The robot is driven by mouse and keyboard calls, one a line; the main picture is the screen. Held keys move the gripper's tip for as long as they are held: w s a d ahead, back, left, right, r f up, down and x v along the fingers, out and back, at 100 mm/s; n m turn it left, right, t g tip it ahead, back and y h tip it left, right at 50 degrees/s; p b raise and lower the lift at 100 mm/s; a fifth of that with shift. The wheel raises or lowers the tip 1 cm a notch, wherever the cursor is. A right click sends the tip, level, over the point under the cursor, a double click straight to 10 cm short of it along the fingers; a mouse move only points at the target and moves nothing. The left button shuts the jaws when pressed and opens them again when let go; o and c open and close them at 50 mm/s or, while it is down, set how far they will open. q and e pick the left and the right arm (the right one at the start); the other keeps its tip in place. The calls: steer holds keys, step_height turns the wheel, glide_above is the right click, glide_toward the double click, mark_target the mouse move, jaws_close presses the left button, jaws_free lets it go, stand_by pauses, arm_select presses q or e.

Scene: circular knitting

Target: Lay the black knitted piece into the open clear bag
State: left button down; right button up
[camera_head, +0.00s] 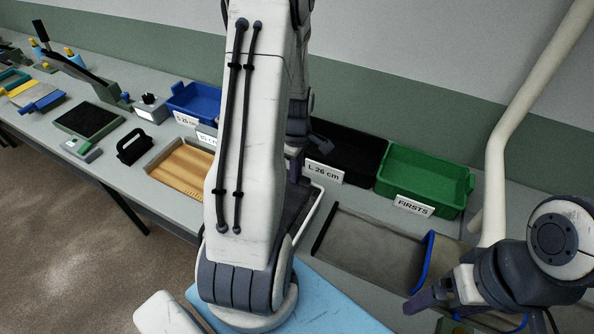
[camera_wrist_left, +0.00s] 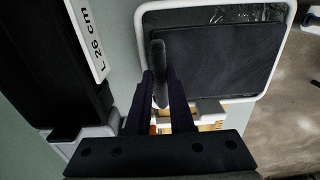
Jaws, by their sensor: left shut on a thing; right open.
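My left gripper (camera_wrist_left: 161,95) is shut on a narrow dark grey thing, seen nearly edge-on, which I take for the black knitted piece (camera_wrist_left: 158,62). It stands out beyond the fingertips, over the left edge of a white-rimmed tray (camera_wrist_left: 144,13). In the tray lies a flat dark panel (camera_wrist_left: 225,62), with glossy clear film, apparently the clear bag (camera_wrist_left: 220,14), along its far side. I cannot tell where the bag's mouth is. In the head view my left arm hides the held piece and part of the tray (camera_head: 322,212). My right gripper (camera_head: 428,298) is open and empty at lower right.
A black bin labelled L 26 cm (camera_head: 352,150) and a green FIRSTS bin (camera_head: 425,178) stand behind the tray. A grey shallow tray (camera_head: 370,245) with a blue bar lies right of it. A wooden board (camera_head: 183,170), black handle (camera_head: 133,147) and blue bin (camera_head: 195,103) are to the left.

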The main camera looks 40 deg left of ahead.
arm_select(q)
steer(key=shift+f, duration=0.25)
steer(key=c, duration=0.8)
jaws_free()
